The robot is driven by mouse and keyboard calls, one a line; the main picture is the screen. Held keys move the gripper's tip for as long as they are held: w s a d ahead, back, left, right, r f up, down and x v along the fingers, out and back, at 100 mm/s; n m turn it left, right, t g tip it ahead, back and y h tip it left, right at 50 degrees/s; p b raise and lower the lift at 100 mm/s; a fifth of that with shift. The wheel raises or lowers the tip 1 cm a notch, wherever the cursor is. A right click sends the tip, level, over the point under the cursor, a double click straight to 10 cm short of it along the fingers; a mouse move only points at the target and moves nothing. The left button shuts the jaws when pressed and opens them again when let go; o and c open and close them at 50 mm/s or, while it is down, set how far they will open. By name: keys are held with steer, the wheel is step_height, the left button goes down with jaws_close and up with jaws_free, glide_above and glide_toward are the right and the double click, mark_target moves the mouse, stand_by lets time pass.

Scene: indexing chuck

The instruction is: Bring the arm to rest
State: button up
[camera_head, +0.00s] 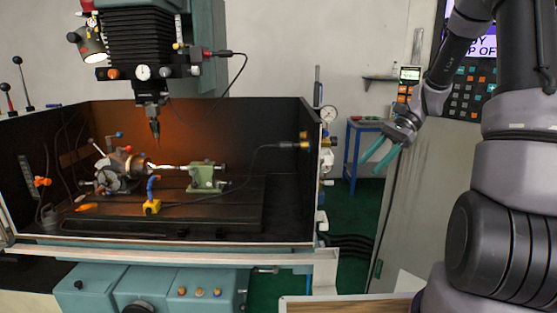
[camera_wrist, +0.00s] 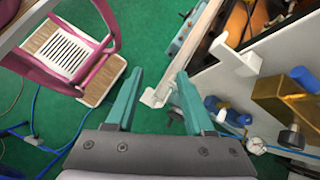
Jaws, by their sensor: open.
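My gripper (camera_head: 380,158) is raised at the right of the head view, in front of the grey cabinet and clear of the machine. Its two teal fingers point down and to the left, apart, with nothing between them. In the wrist view my gripper (camera_wrist: 160,95) is open over the green floor, its fingers spread wide. The indexing chuck (camera_head: 122,170) sits on the machine table at the left of the head view, with a bright workpiece reaching to a green tailstock (camera_head: 207,177). My gripper is far from both.
A dark splash guard (camera_head: 311,170) surrounds the machine table. A blue stand (camera_head: 352,150) is behind my gripper. A control panel (camera_head: 478,85) is behind my arm. The wrist view shows a pink and wooden chair-like object (camera_wrist: 75,50), and machine fittings (camera_wrist: 285,100) at right.

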steer(key=s+a+r+n+t+h, duration=0.1)
steer(key=s+r+n+t+h, duration=0.5)
steer(key=s+r, duration=1)
step_height(320, 180, up, 2)
steer(key=n+t, duration=0.1)
steer(key=t, duration=0.2)
steer(key=shift+s+a+n+t, duration=0.15)
steer(key=shift+s+n+t, duration=0.15)
steer(key=shift+s, duration=0.1)
steer(key=shift+r, duration=0.1)
